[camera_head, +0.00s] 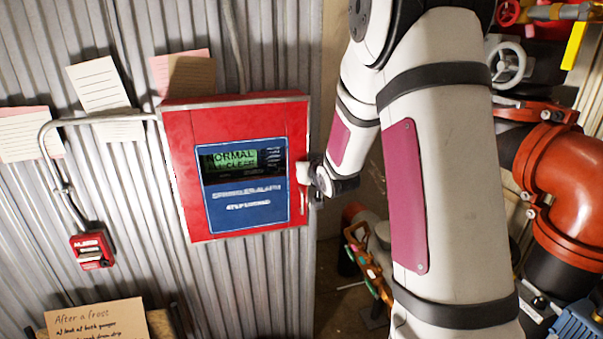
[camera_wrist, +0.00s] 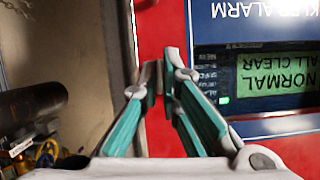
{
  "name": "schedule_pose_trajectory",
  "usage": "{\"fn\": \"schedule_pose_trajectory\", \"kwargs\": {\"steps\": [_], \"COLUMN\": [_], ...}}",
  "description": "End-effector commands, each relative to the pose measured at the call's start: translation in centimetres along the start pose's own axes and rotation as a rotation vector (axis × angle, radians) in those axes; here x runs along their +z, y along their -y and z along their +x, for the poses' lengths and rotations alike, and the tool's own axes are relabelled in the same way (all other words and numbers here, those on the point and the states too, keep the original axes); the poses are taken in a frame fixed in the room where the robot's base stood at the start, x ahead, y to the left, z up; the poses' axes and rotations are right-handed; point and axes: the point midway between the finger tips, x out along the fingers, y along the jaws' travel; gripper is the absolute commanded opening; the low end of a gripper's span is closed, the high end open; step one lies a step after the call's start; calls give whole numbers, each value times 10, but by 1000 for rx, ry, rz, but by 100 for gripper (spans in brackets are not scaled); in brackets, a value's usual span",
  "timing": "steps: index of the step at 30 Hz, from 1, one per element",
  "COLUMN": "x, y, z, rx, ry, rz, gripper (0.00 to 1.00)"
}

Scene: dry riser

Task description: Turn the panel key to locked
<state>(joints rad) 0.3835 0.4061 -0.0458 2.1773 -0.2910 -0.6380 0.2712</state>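The red alarm panel (camera_head: 180,170) is on the corrugated wall in the head view. Its display (camera_head: 235,159) reads normal, all clear. My gripper (camera_head: 308,172) is at the panel's right edge in the head view, its fingers mostly hidden by the wrist. In the wrist view, which shows the panel upside down, the fingertips of my gripper (camera_wrist: 158,78) are close together in front of the panel's red border (camera_wrist: 165,25). I cannot make out the panel key or whether it is between the fingertips.
A small red alarm box (camera_head: 92,250) hangs on a conduit at the left. Paper notes (camera_head: 98,84) are on the wall, and a handwritten card (camera_head: 97,320) stands below. Large red pipework (camera_head: 560,170) and a grey handwheel (camera_head: 508,62) are at the right.

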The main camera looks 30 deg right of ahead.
Motion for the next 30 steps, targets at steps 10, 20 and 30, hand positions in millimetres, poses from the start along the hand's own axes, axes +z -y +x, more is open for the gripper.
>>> {"fn": "schedule_pose_trajectory", "kwargs": {"steps": [10,20,30], "x": [1,0,0], "y": [0,0,0], "z": [0,0,0], "rx": [35,37,36], "ry": [1,1,0], "rz": [-83,-90,-89], "gripper": [0,0,25]}}
